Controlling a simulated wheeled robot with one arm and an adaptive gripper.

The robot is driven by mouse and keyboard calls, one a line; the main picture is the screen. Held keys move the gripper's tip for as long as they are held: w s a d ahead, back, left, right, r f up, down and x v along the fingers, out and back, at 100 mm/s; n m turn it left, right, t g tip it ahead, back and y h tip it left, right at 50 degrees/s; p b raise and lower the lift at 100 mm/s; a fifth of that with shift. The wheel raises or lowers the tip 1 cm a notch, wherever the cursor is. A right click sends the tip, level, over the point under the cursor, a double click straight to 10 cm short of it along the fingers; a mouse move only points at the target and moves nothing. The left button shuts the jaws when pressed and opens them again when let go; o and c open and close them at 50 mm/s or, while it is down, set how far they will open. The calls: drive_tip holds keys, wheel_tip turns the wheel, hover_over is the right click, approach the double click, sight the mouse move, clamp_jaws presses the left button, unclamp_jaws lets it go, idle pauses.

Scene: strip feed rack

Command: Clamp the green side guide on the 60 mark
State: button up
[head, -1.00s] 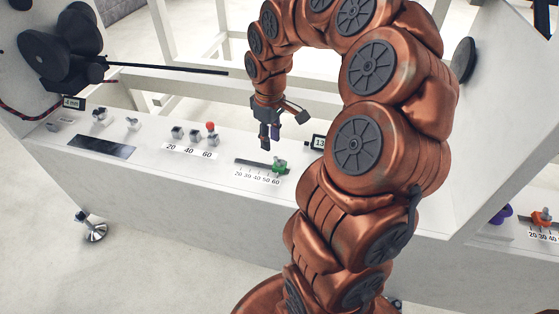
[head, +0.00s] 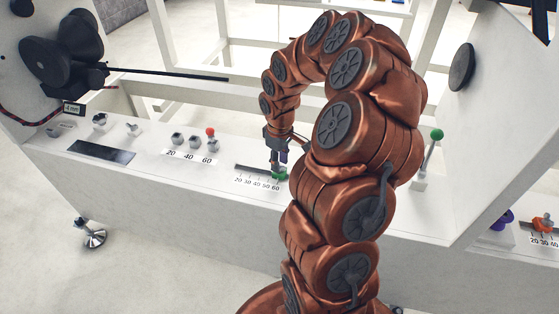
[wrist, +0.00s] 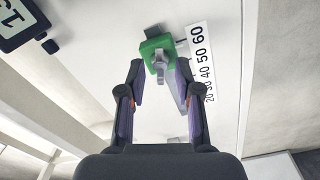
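The green side guide (head: 280,174) sits at the right end of a dark rail above a printed scale (head: 257,185) reading 20 to 60. In the wrist view the guide (wrist: 153,48) carries a grey clamp lever or knob (wrist: 158,62). It lies beside the 50 to 60 end of the scale (wrist: 201,60); its exact reading cannot be told. My gripper (wrist: 160,70) is open, with its fingertips apart on either side of the grey lever, close to the guide. In the head view my gripper (head: 280,158) is just above the guide and partly hides it.
A green-knobbed lever (head: 436,136) stands right of my arm. An orange guide (head: 543,222) is at far right. A small display (wrist: 18,22) is at the wrist view's upper left.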

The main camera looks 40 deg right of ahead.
drive_tip(key=shift+f, duration=0.15)
clamp_jaws()
